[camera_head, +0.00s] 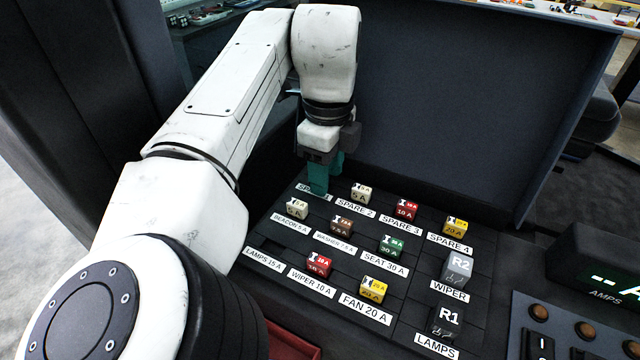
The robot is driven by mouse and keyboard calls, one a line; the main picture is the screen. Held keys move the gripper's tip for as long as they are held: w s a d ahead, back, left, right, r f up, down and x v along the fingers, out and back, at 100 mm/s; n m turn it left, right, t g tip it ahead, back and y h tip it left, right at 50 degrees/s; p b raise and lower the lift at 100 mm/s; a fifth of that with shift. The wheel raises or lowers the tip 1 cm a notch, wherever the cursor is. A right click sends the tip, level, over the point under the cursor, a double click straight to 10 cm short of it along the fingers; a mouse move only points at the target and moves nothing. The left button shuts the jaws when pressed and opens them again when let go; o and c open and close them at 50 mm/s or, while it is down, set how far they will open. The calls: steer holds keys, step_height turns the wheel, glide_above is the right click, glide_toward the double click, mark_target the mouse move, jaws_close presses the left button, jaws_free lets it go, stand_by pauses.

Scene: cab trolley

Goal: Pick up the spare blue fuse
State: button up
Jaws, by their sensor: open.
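No blue fuse shows in this view. My gripper (327,180) points down at the back left of the dark fuse panel (420,275), over the spare position whose label (312,191) is partly covered. Its teal fingers are apart and low, close to the panel. They hide that spare socket, so I cannot tell whether a fuse sits between them. In the same spare row stand a beige fuse (360,192), a red fuse (406,210) and a yellow fuse (456,227).
In front are a beige beacon fuse (297,208), brown washer fuse (342,225), green seat fuse (390,246), red wiper fuse (319,264) and yellow fan fuse (373,289). Relays R2 (458,266) and R1 (446,322) stand right. A dark upright panel (470,110) rises behind.

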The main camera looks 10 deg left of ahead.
jaws_close()
stand_by(0.3)
steer(key=shift+r, duration=0.1)
steer(key=shift+s+r+p, duration=0.3)
steer(key=shift+r+p, duration=0.05)
steer(key=shift+p, duration=0.2)
steer(key=s+a+r+p, duration=0.1)
steer(key=s+r+p, duration=0.5)
steer(key=s, duration=0.7)
steer(key=shift+s+a+r, duration=0.2)
steer(key=shift+r, duration=0.35)
